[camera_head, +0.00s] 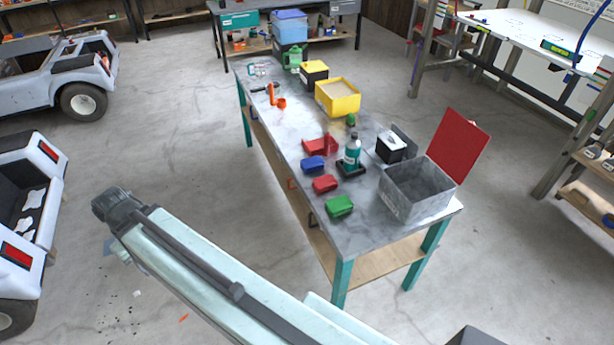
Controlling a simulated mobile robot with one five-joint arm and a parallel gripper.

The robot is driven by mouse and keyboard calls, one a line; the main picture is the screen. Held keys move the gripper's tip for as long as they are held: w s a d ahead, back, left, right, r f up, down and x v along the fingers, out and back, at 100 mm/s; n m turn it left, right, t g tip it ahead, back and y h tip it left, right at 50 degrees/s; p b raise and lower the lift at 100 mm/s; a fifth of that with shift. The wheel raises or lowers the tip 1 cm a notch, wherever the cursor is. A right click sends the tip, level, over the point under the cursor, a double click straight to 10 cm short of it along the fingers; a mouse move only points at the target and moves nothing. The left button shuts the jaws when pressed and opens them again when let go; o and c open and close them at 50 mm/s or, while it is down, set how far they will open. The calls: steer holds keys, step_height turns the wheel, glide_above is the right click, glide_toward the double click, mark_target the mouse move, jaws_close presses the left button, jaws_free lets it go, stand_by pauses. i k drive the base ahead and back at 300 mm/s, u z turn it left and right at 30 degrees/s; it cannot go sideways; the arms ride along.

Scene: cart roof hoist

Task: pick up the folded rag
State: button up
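I cannot tell for sure which thing is the folded rag. Three small, blocky bundles lie in a row on the near part of the grey-topped workbench (300,205): a blue one (313,163), a red one (325,183) and a green one (339,206). Any of them could be folded cloth; they are too small to tell. My arm reaches from the bottom toward the left, over the floor left of the bench and apart from it. My gripper does not show.
An open grey metal box (412,200) with a raised red lid (458,145) stands at the bench's near right. A teal bottle (352,152) stands on a black tray. A yellow bin (338,97) is farther back.

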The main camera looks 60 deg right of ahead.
mark_target(313, 164)
steer(key=z, duration=0.1)
steer(key=i, duration=0.85)
steer(key=u, duration=0.2)
steer(key=k, duration=0.8)
steer(key=z, duration=0.2)
steer(key=i, duration=0.9)
steer(key=u, duration=0.1)
